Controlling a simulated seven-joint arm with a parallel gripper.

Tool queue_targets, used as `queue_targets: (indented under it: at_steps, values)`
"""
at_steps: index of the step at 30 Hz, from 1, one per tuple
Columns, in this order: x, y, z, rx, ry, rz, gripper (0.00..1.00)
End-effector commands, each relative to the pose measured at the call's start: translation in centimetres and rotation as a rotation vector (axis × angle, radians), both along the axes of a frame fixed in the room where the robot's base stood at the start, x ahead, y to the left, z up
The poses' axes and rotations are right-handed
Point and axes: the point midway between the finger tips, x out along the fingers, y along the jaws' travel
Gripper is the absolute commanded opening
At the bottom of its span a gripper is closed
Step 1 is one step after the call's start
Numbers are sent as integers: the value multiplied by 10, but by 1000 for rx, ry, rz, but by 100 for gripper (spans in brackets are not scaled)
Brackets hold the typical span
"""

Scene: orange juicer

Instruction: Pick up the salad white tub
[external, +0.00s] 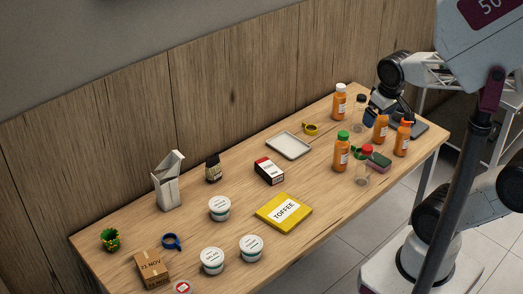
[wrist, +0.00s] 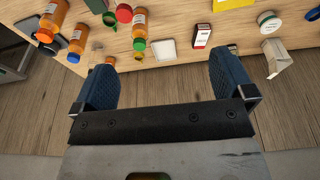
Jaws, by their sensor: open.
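Three white tubs with teal-edged labels stand on the wooden table in the external view: one farther back (external: 219,208), one at front left (external: 212,261) and one at front right (external: 251,248). Their label print is too small to read surely. My gripper (external: 380,110) is at the far right end of the table, among the bottles and well away from the tubs. Its two blue fingers (wrist: 162,78) are apart with nothing between them.
Orange bottles (external: 341,152) crowd the table's right end. A pale tray (external: 289,145), a red-black box (external: 269,170) and a yellow toffee box (external: 284,212) lie between my gripper and the tubs. A carton (external: 167,184) and cardboard box (external: 151,269) stand at left.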

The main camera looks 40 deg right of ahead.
Motion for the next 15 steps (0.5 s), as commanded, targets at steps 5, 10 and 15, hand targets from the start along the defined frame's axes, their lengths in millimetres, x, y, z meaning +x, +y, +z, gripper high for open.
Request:
queue_targets:
  at_steps: [5, 10, 15]
  values:
    - [0, 0, 0, 0, 0, 0, 100]
    - [3, 4, -2, 16, 11, -3, 100]
    - [14, 21, -10, 81, 49, -20, 100]
